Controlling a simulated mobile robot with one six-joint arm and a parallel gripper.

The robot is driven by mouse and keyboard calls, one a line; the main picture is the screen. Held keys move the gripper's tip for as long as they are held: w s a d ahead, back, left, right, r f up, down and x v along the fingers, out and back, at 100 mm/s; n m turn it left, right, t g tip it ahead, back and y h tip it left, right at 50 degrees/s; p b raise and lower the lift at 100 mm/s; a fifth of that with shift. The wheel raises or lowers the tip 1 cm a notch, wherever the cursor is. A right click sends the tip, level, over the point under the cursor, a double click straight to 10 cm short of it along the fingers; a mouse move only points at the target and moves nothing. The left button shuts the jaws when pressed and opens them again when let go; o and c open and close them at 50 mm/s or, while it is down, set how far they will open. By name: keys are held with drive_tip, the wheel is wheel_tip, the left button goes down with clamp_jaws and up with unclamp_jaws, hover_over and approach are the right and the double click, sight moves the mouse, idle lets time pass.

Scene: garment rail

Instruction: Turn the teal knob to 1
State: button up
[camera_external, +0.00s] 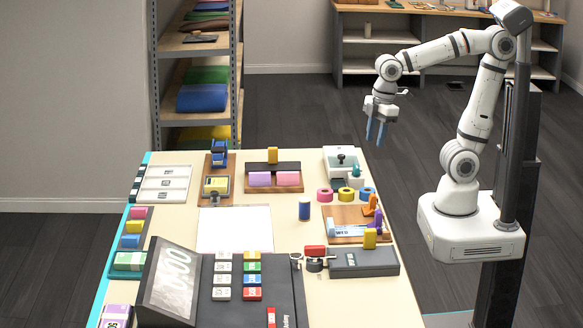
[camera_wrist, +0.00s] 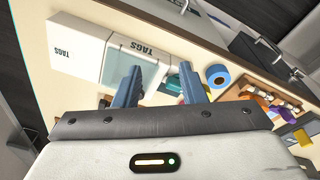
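A small teal part (camera_external: 357,171), which may be the teal knob, shows at the right side of a white unit (camera_external: 343,177) near the far right of the table. Its setting and any numbers are too small to read. In the wrist view a teal patch (camera_wrist: 172,86) shows between my blue fingers, partly hidden by the right one. My gripper (camera_external: 377,130) is raised, beyond the table's right edge and to the right of the white unit. Its fingers point down. In the wrist view my gripper (camera_wrist: 158,82) is open, with nothing between the fingertips.
Pink, yellow and blue tape rolls (camera_external: 346,194) stand just in front of the white unit. A wooden board (camera_external: 345,236) with orange and purple items lies nearer. White boxes marked TAGS (camera_wrist: 90,50) show in the wrist view. A blue cylinder (camera_external: 305,210) stands mid-table.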

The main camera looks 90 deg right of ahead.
sight(356, 166)
drive_tip(key=w+a+n+b, duration=0.1)
drive_tip(key=w+n+b, duration=0.1)
drive_tip(key=n, duration=0.1)
drive_tip(key=w+a+n+g+b, duration=0.1)
drive_tip(key=w+a+n, duration=0.1)
drive_tip(key=n, duration=0.2)
drive_tip(key=w+a+r+n+b, duration=0.1)
drive_tip(key=w+a+n+b, duration=0.1)
drive_tip(key=n, duration=0.2)
drive_tip(key=shift+a+g+b, duration=0.15)
drive_tip(key=shift+g+b, duration=0.15)
drive_tip(key=shift+b, duration=0.05)
drive_tip(key=shift+w+a+r+n, duration=0.15)
drive_tip(key=shift+w+r+n, duration=0.05)
drive_tip(key=shift+n, duration=0.2)
drive_tip(key=shift+f, duration=0.4)
wheel_tip(356, 166, down, 7)
drive_tip(key=shift+r+b, duration=0.15)
drive_tip(key=shift+b, duration=0.65)
drive_tip(key=shift+c, duration=0.4)
clamp_jaws()
